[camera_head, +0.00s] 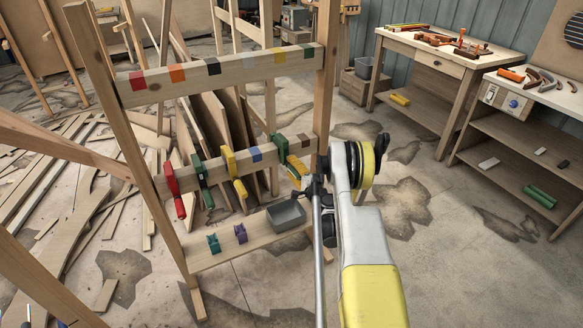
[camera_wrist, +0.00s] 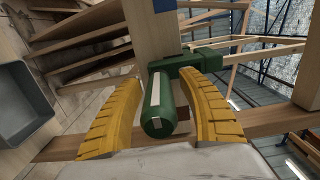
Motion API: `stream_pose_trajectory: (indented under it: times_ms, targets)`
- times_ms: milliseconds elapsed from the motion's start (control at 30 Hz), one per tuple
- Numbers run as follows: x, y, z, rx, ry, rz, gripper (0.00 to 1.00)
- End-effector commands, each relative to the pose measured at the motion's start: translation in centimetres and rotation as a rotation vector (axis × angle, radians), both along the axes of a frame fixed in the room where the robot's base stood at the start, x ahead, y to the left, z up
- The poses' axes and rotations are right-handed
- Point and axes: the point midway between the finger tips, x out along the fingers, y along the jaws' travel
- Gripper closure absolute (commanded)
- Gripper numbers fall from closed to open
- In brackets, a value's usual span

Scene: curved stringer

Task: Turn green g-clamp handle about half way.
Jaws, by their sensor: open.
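A green g-clamp (camera_head: 281,146) sits on the middle wooden rail, toward its right end. In the wrist view its green handle (camera_wrist: 158,106), with a pale stripe along it, points toward the camera, and its frame (camera_wrist: 203,60) is behind. My gripper (camera_head: 296,171) is at this clamp. In the wrist view my gripper's (camera_wrist: 167,85) two yellow fingers are open, one on each side of the handle. Gaps show beside the handle, so it is not gripped. A second green g-clamp (camera_head: 201,178) hangs further left on the same rail.
A red clamp (camera_head: 174,190) and a yellow clamp (camera_head: 234,172) hang on the rail to the left. A grey bin (camera_head: 286,216), a teal clamp (camera_head: 213,244) and a purple clamp (camera_head: 240,233) are on the lower shelf. A workbench (camera_head: 450,60) stands at the back right.

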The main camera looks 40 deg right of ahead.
Motion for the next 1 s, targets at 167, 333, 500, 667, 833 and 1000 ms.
stream_pose_trajectory:
  times_ms: [167,333,500,667,833,1000]
  targets:
    - [0.0,0.0,1.4,0.0,0.0,0.0,0.53]
    - [0.0,0.0,4.9,0.001,0.0,0.0,0.53]
    - [0.0,0.0,8.1,0.002,-0.001,0.0,0.4]
    - [0.0,-0.1,9.9,0.003,-0.004,-0.001,0.24]
    - [0.0,-0.2,10.5,0.005,-0.004,-0.003,0.24]
    - [0.0,0.0,10.1,-0.005,0.005,-0.001,0.24]
